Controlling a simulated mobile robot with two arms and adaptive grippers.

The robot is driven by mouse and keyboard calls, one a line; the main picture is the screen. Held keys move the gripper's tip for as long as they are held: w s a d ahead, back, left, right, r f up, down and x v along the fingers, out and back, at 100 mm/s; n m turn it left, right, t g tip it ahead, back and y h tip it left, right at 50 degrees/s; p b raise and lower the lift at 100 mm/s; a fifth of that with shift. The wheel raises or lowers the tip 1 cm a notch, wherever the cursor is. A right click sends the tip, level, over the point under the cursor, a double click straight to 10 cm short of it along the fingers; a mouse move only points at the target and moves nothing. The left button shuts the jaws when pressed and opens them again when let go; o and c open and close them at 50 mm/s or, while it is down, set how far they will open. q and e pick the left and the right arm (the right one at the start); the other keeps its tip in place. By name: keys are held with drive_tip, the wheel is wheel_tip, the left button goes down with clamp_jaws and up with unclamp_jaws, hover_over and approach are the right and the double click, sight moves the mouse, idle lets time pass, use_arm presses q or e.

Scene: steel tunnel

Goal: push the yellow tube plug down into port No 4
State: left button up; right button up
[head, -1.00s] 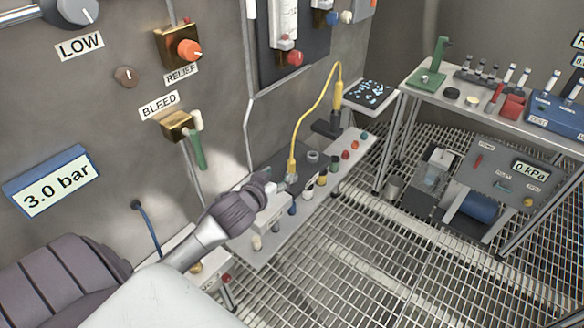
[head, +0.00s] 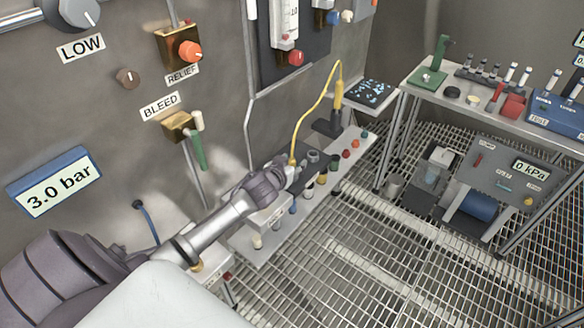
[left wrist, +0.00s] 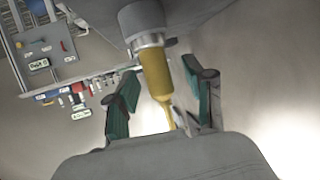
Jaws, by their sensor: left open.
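The yellow tube plug (left wrist: 155,75) shows in the left wrist view between my left gripper's two green-padded fingers. Its wide end sits at a metal ring on a grey round part (left wrist: 140,18), and a thin yellow tube leaves its other end. My left gripper (left wrist: 157,103) is open around the plug, with a gap on the left side; contact on the right is unclear. In the head view the left gripper (head: 288,176) hides most of the plug, and the yellow tube (head: 315,110) arches up from there to a yellow handle (head: 338,93). Port No 4's label is not readable. My right gripper is not in view.
A shelf along the wall holds several coloured plugs (head: 346,153) close beyond the gripper. The bleed valve (head: 180,127) with its green handle juts from the wall. A bench (head: 405,88) stands at the right. Grating floor in front is clear.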

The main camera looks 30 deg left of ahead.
use_arm(q)
clamp_jaws()
drive_tip(key=shift+r, duration=0.1)
idle(0.3)
